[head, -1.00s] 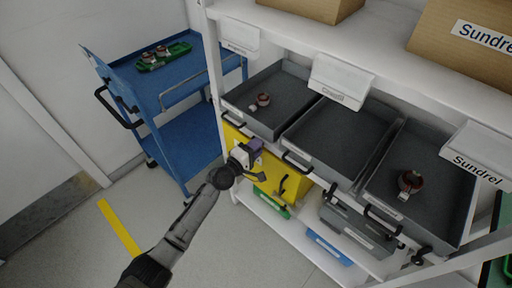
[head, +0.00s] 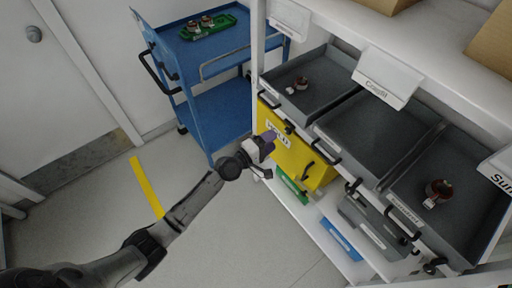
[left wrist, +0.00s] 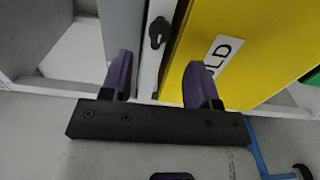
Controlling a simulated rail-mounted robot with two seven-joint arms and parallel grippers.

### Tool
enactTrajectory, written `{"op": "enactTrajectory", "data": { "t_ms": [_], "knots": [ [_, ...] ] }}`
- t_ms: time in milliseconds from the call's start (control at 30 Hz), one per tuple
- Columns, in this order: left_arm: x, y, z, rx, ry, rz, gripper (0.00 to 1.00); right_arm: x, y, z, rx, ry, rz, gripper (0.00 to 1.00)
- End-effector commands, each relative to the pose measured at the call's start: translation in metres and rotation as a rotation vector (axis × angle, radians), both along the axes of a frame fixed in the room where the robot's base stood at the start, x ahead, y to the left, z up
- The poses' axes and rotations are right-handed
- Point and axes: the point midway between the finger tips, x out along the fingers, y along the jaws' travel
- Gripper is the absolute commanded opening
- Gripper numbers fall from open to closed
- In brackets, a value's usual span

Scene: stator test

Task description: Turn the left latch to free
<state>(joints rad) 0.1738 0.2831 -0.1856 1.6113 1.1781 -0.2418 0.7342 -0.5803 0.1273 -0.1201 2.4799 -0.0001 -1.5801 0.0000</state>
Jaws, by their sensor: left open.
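A small black latch (head: 289,127) sits on the white rail below the left grey drawer, above the yellow HOLD box. In the left wrist view a black latch (left wrist: 157,31) is on the white strip beside the yellow panel, ahead of the gap between my fingers. My left gripper (head: 268,142) has purple fingertips and is in front of the yellow box, just below and left of the latch. It also shows in the left wrist view (left wrist: 160,80), open and empty, apart from the latch. My right gripper is out of view.
The yellow box (head: 310,165) stands under the left grey drawer (head: 325,70), which holds a small copper part (head: 301,83). More open drawers are to the right. A blue cart (head: 215,110) with a green tray (head: 208,23) stands at left. The floor in front is clear.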

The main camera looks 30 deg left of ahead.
Motion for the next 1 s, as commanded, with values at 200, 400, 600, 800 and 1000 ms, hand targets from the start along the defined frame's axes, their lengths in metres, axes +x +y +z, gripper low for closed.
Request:
{"op": "enactTrajectory", "data": {
  "t_ms": [200,400,600,800,1000],
  "knots": [
    [-0.035,0.013,0.000,0.003,0.001,-0.001,0.56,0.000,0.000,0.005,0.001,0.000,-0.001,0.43],
    [-0.052,0.021,0.000,0.001,0.000,0.000,0.56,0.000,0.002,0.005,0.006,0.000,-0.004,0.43],
    [-0.057,0.022,0.000,0.000,0.000,0.000,0.56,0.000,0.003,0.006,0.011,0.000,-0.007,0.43],
    [-0.057,0.022,0.000,0.000,0.000,0.000,0.56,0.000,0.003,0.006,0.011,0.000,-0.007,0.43],
    [-0.057,0.022,0.000,0.000,0.000,0.000,0.56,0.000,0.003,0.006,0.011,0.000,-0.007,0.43]
  ]
}}
